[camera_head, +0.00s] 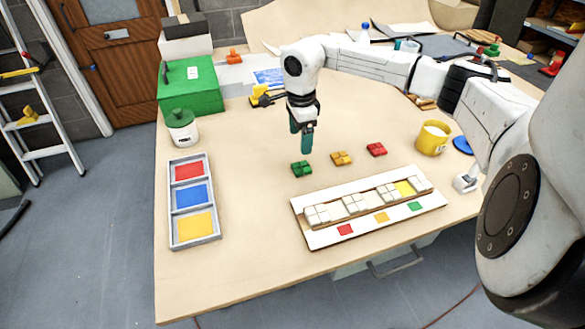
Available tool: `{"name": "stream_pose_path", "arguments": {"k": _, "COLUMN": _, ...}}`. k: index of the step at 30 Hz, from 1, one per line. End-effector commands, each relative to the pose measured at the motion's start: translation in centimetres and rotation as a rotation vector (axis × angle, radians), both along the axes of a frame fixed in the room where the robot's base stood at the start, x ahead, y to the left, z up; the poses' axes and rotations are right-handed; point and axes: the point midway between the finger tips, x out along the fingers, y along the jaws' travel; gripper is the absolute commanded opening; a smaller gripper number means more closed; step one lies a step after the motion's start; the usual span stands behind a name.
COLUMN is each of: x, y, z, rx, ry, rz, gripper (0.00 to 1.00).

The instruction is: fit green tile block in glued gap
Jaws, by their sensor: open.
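The green tile block (301,168) lies on the table, at the left of a row with a yellow block (341,158) and a red block (376,149). My gripper (301,143) points down with teal fingers above the green block, open and empty, apart from it. The white panel (320,239) lies at the front right with several white tile blocks along it and gaps between them. Red, yellow and green squares mark the panel's front strip, the green square (415,206) nearest that gap.
A grey tray (176,214) with red, blue and yellow compartments lies at the left. A white jar with a green lid (182,127) and a green box (191,88) stand behind it. A yellow mug (433,138) stands at the right. The table between tray and panel is clear.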

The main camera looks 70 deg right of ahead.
Motion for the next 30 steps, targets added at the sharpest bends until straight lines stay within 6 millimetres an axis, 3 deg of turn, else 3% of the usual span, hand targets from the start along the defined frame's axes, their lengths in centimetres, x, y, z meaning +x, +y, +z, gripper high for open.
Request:
{"name": "stream_pose_path", "arguments": {"k": 9, "x": 0.0, "y": 0.2, "z": -4.3, "rx": 0.005, "ry": -0.001, "rz": 0.000, "gripper": 0.83}}
{"name": "stream_pose_path", "arguments": {"k": 16, "x": -0.2, "y": 0.3, "z": -5.7, "rx": 0.006, "ry": -0.001, "rz": 0.000, "gripper": 0.83}}
{"name": "stream_pose_path", "arguments": {"k": 24, "x": -0.6, "y": 0.4, "z": -9.3, "rx": 0.005, "ry": -0.003, "rz": -0.001, "gripper": 0.83}}
{"name": "stream_pose_path", "arguments": {"k": 30, "x": -0.6, "y": 0.3, "z": -10.1, "rx": 0.003, "ry": -0.003, "rz": 0.001, "gripper": 0.83}}
